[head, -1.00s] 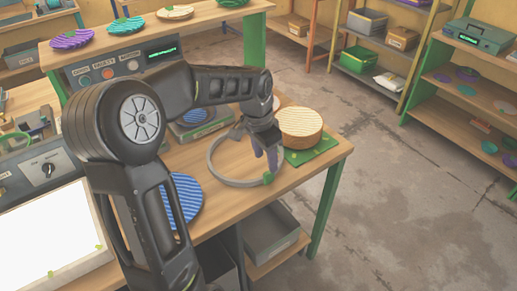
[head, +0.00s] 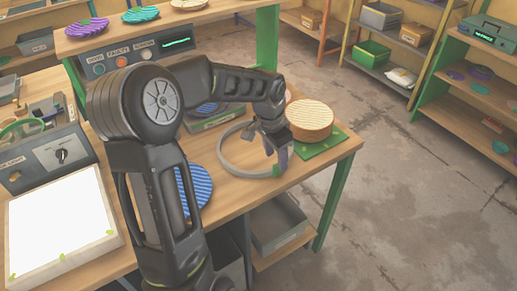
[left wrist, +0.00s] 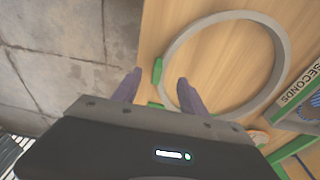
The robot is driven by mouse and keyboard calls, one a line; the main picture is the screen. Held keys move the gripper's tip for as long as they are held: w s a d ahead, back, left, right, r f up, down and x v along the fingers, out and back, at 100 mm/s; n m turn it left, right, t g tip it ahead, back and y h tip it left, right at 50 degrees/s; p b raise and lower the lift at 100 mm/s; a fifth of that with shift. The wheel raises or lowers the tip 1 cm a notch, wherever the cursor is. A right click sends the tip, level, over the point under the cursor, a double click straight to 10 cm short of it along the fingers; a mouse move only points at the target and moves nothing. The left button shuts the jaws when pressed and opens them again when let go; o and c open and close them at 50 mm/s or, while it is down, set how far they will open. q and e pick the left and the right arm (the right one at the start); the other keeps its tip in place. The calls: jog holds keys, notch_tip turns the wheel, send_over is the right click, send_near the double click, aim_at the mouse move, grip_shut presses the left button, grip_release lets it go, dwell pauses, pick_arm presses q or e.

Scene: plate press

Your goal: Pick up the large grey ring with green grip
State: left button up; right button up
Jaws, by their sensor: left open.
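The large grey ring (head: 231,166) lies flat on the wooden workbench in the head view. It also shows in the left wrist view (left wrist: 286,48). Its green grip (left wrist: 157,71) is on the side nearest my gripper; in the head view the grip (head: 280,170) is partly hidden by a finger. My left gripper (head: 276,152) points down at the grip's side of the ring. In the left wrist view my left gripper (left wrist: 159,77) has its two purple fingers apart, with the grip seen between their tips and nothing held. My right gripper is out of view.
A round ridged wooden-coloured block (head: 309,117) stands on a green mat (head: 327,146) close to the gripper's right. A blue ridged plate (head: 198,188) lies left of the ring. A control panel (head: 122,62) stands behind my arm. The bench's front edge is near.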

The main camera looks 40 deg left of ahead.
aim_at(277, 165)
pick_arm(q)
jog(key=f, duration=0.3)
jog(key=f+p, duration=0.1)
jog(key=shift+w+f, duration=0.35)
jog(key=shift+w, duration=0.05)
jog(key=shift+c, duration=0.3)
grip_shut()
dwell(0.3)
